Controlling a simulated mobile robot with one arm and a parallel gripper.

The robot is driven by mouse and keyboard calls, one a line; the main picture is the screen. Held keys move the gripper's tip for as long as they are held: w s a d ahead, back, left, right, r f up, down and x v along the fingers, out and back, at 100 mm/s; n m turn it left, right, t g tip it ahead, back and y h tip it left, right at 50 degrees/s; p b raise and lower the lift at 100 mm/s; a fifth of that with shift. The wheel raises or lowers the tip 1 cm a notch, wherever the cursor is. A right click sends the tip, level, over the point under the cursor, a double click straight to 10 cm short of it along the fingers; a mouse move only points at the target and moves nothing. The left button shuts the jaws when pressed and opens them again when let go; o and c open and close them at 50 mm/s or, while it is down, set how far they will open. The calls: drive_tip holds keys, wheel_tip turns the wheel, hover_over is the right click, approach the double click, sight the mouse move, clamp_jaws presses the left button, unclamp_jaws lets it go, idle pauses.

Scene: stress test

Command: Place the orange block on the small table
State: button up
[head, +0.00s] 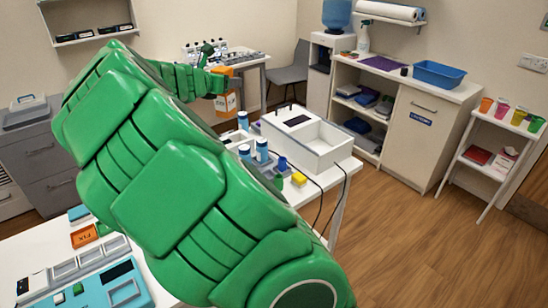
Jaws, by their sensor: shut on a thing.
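My green arm reaches from the lower middle to the upper left of the head view. My gripper (217,79) is small and far off at its end, in front of the table at the back. It is shut on the orange block (224,71), which shows as an orange patch at the fingertips; the fingers partly hide it. An orange and white box (226,103) shows just below and behind it. A small white two-tier table (507,127) stands at the far right, with several coloured cups on top and a red item and a box on its lower shelf.
A cabinet (412,130) with a blue tray (439,74) stands behind. The wood floor at right is clear.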

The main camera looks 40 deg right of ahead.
drive_tip(key=s+d+n+t+y, duration=0.1)
drive_tip(key=d+n+t+y, duration=0.45)
drive_tip(key=d, duration=1.05)
drive_tip(key=s+d+n+t+y, duration=0.1)
drive_tip(key=s+d+n+y, duration=0.25)
drive_tip(key=s, duration=0.55)
drive_tip(key=s+d+n+t+y, duration=0.2)
drive_tip(key=s+n+y, duration=0.2)
drive_tip(key=s, duration=0.6)
wheel_tip(320, 180, down, 11)
drive_tip(key=w+d+f, duration=0.9)
drive_tip(key=w+f, duration=0.1)
drive_tip(key=f, duration=0.3)
drive_tip(key=shift+w+d, duration=0.25)
idle(0.6)
drive_tip(key=shift+f, duration=0.2)
